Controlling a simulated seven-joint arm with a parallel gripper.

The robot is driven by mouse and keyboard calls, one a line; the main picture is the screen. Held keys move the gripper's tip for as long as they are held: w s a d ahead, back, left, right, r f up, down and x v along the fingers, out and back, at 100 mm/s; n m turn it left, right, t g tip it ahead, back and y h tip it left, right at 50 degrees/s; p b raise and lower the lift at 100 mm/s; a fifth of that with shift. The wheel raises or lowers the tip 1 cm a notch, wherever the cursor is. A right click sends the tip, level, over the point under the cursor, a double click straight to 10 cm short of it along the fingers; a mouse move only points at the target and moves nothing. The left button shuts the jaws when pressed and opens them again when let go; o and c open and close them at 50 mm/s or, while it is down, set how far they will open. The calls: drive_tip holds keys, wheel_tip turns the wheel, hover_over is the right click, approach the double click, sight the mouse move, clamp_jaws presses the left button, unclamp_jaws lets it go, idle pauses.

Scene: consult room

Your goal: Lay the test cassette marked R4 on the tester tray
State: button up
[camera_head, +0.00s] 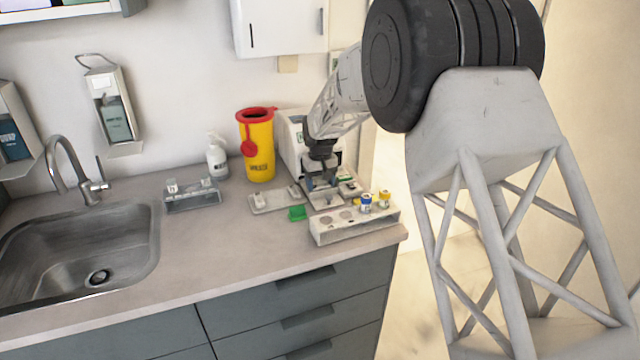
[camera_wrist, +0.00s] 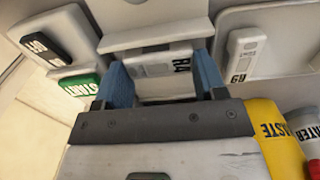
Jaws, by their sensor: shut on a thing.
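The white test cassette marked R4 (camera_wrist: 150,59) is between the two blue fingers of my gripper (camera_wrist: 160,77) in the wrist view. My gripper is shut on it, with the label facing up. In the head view my gripper (camera_head: 322,184) points down over the tester tray (camera_head: 324,201), in front of the white tester (camera_head: 294,140). The cassette is low over the tray; I cannot tell whether it touches it. The gripper partly hides the tray and cassette.
A green START block (camera_wrist: 82,86) and a black block (camera_wrist: 46,47) are beside the tray. Another tray (camera_head: 272,205) with a cassette (camera_wrist: 242,52) lies left in the head view. A vial rack (camera_head: 350,232), green piece (camera_head: 297,213) and yellow bin (camera_head: 259,150) stand close.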

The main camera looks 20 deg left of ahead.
sight(320, 184)
drive_tip(key=shift+f, duration=0.3)
drive_tip(key=o, duration=0.9)
drive_tip(key=shift+r, duration=0.1)
wheel_tip(320, 184, up, 12)
drive_tip(key=shift+r, duration=0.1)
idle(0.4)
idle(0.8)
